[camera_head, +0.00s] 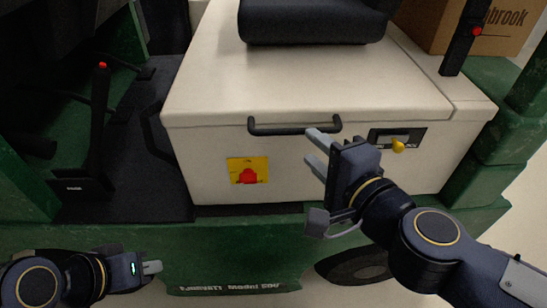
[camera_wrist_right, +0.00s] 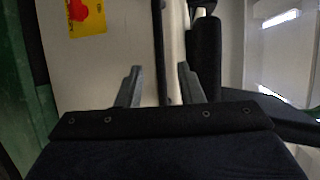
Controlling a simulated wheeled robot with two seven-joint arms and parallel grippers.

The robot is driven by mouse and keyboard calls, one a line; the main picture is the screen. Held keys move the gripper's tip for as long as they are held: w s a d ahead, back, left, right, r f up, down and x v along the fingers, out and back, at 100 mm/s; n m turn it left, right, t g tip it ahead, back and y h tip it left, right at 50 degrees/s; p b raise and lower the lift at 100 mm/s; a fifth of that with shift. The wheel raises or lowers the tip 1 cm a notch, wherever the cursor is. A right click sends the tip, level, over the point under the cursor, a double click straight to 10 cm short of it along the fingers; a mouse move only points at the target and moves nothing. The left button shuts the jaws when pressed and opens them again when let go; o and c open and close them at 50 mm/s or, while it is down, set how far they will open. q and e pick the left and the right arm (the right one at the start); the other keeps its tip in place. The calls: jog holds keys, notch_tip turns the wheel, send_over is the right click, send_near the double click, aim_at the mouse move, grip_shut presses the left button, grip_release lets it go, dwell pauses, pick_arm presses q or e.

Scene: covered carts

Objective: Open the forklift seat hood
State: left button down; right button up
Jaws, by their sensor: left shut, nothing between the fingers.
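The cream seat hood (camera_head: 290,85) is down on its cream base, with the black seat (camera_head: 315,22) on top. A black bar handle (camera_head: 294,127) runs along its front edge. My right gripper (camera_head: 317,150) is open and empty in front of the hood, near the handle's right end. In the right wrist view, the handle (camera_wrist_right: 158,45) shows beyond and between the two spread fingers (camera_wrist_right: 160,85); contact cannot be told. My left gripper (camera_head: 152,267) is shut and empty, low at the left, away from the hood.
A panel with a yellow knob (camera_head: 398,146) sits right of the handle. A yellow label (camera_head: 247,170) is on the front. A red-tipped lever (camera_head: 101,120) stands left, green bodywork (camera_head: 230,245) runs below, and a cardboard box (camera_head: 440,28) is at back right.

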aim_at(296, 133)
jog(key=b+x, duration=0.4)
jog(key=x, duration=0.3)
jog(key=shift+w+a+f+b, duration=0.1)
jog(key=shift+w+f+b, duration=0.05)
jog(key=shift+w+b, duration=0.25)
grip_shut()
